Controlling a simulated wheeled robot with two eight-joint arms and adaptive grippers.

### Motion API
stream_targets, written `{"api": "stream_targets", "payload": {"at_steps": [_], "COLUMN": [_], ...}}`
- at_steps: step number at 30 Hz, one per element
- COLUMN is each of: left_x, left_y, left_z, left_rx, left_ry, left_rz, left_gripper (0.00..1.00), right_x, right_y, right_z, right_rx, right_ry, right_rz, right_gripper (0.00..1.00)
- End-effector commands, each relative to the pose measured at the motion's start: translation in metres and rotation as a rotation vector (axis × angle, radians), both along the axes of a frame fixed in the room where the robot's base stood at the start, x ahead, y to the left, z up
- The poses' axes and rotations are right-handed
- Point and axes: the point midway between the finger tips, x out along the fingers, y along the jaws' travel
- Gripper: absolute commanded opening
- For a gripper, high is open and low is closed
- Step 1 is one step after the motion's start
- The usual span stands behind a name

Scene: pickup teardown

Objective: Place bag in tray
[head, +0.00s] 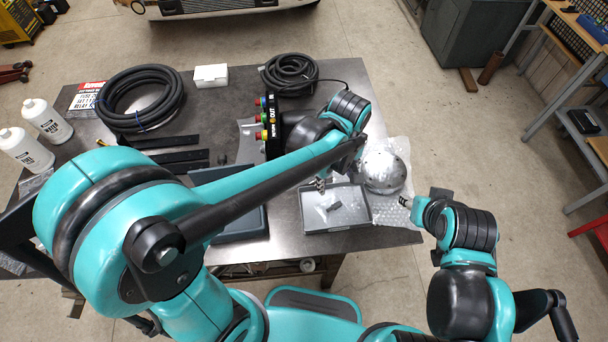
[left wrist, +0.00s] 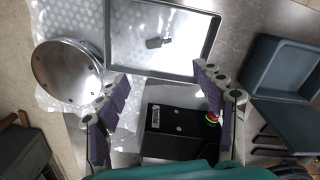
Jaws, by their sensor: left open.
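A shallow grey tray (head: 366,221) lies near the table's front edge; it also shows at the top of the left wrist view (left wrist: 150,73). A small clear bag with a dark part in it (head: 333,209) lies inside the tray, seen in the left wrist view too (left wrist: 158,42). My left gripper (left wrist: 160,75) is open with nothing between its fingers, pointing toward the tray's near edge. In the head view the left gripper (head: 320,183) is mostly hidden by my arm. My right gripper (head: 405,201) is beside the table's right edge, its jaws too small to read.
A black control box (head: 269,128) with coloured buttons stands behind. A blue-grey bin (head: 245,223) is left of the tray. Coiled hoses (head: 150,92), white bottles (head: 46,120) and black bars (head: 180,158) occupy the left.

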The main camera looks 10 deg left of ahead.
Motion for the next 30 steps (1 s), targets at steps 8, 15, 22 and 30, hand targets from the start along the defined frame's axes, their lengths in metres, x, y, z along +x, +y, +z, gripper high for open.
{"api": "stream_targets", "payload": {"at_steps": [8, 15, 22, 30], "left_x": [-0.01, -0.038, -0.058, -0.061], "left_y": [0.05, 0.126, 0.164, 0.171], "left_z": [0.03, 0.059, 0.064, 0.065], "left_rx": [-0.033, 0.047, 0.19, 0.231], "left_ry": [-0.143, -0.419, -0.566, -0.594], "left_rz": [-0.161, -0.469, -0.661, -0.708], "left_gripper": [0.68, 0.68, 0.68, 0.68], "right_x": [0.0, 0.0, 0.0, 0.0], "right_y": [0.0, 0.0, 0.0, 0.0], "right_z": [0.0, 0.0, 0.0, 0.0], "right_rx": [0.0, 0.0, 0.0, 0.0], "right_ry": [0.0, 0.0, 0.0, 0.0], "right_rz": [0.0, 0.0, 0.0, 0.0], "right_gripper": [0.4, 0.4, 0.4, 0.4]}}
